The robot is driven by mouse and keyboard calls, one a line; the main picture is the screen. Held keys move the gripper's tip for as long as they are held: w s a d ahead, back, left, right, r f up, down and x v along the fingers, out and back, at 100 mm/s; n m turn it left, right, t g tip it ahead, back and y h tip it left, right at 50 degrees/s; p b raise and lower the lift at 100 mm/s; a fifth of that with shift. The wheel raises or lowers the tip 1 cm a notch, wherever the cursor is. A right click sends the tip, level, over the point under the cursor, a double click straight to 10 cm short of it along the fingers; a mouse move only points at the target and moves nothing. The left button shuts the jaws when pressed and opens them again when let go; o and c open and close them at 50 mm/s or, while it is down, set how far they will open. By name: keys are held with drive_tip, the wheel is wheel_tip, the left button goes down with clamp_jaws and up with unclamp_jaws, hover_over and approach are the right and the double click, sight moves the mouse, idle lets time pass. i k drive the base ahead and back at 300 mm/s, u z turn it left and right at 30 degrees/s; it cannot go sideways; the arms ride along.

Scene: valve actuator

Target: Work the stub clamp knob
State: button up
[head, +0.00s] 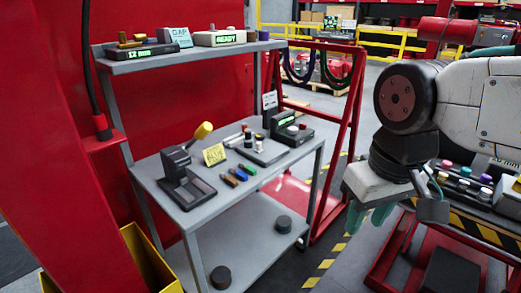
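On the grey cart's middle shelf (228,205) stands a black upright device (176,162) with a flat dark base plate. A yellow knob-like end (203,131) sticks out up and right from its top. No label names the stub clamp, so I cannot tell for sure that this is it. My gripper (369,216) hangs at the right, well apart from the cart, with teal fingers pointing down. The fingers look spread with nothing between them.
A yellow note (214,154), several coloured markers (235,177) and a black box with a green display (291,131) share the shelf. A red frame (350,110) stands behind the cart's right side. A panel of coloured knobs (463,182) lies below my arm.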

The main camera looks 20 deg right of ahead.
sight(259, 137)
drive_tip(key=u, duration=0.2)
drive_tip(key=i, duration=1)
drive_tip(key=z, duration=0.4)
